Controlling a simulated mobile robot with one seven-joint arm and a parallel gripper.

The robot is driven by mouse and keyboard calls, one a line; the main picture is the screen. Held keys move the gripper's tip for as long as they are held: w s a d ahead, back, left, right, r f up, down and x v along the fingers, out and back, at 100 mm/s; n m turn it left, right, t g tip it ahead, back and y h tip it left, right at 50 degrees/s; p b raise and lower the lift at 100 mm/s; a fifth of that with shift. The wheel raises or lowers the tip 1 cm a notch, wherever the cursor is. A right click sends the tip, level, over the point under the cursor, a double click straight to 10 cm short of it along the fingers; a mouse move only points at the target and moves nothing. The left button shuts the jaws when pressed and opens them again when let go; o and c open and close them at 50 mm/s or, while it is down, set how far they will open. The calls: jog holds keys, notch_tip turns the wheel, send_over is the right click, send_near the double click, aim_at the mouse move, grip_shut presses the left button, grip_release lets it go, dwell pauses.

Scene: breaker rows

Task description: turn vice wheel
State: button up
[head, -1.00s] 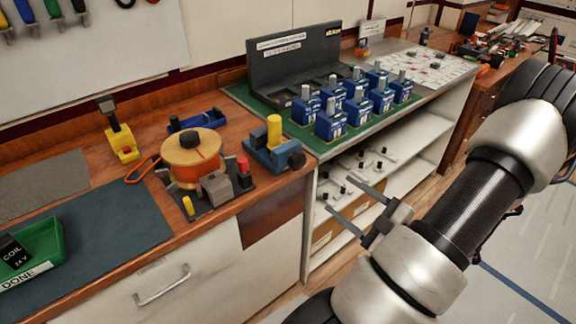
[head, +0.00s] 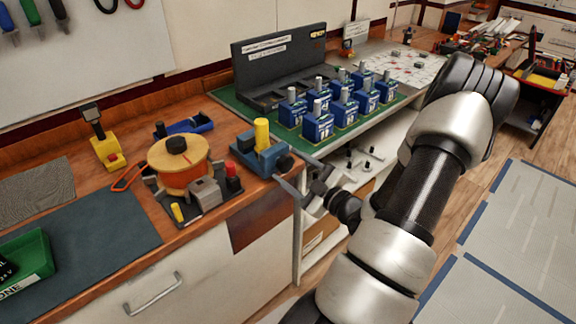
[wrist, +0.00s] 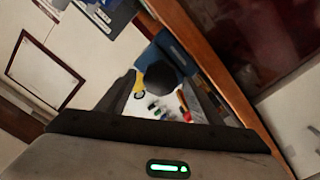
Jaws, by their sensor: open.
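The blue vice (head: 258,158) stands at the right front corner of the wooden bench, with a yellow cylinder (head: 262,134) upright in it. Its dark round wheel (head: 285,163) faces my arm. My gripper (head: 290,170) is open in front of the wheel, one finger to each side in the head view. In the wrist view the dark wheel (wrist: 160,76) shows between the tips of my open gripper (wrist: 160,82). I cannot tell whether the fingers touch it.
A coil winder with an orange spool (head: 180,168) stands left of the vice. Several blue breakers (head: 318,124) stand on the green mat to the right. A shelf (head: 384,150) lies below them. The floor (head: 505,245) at right is clear.

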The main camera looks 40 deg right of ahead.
jog(key=shift+w, duration=0.65)
jog(key=c, duration=1.1)
jog(key=shift+o, duration=0.2)
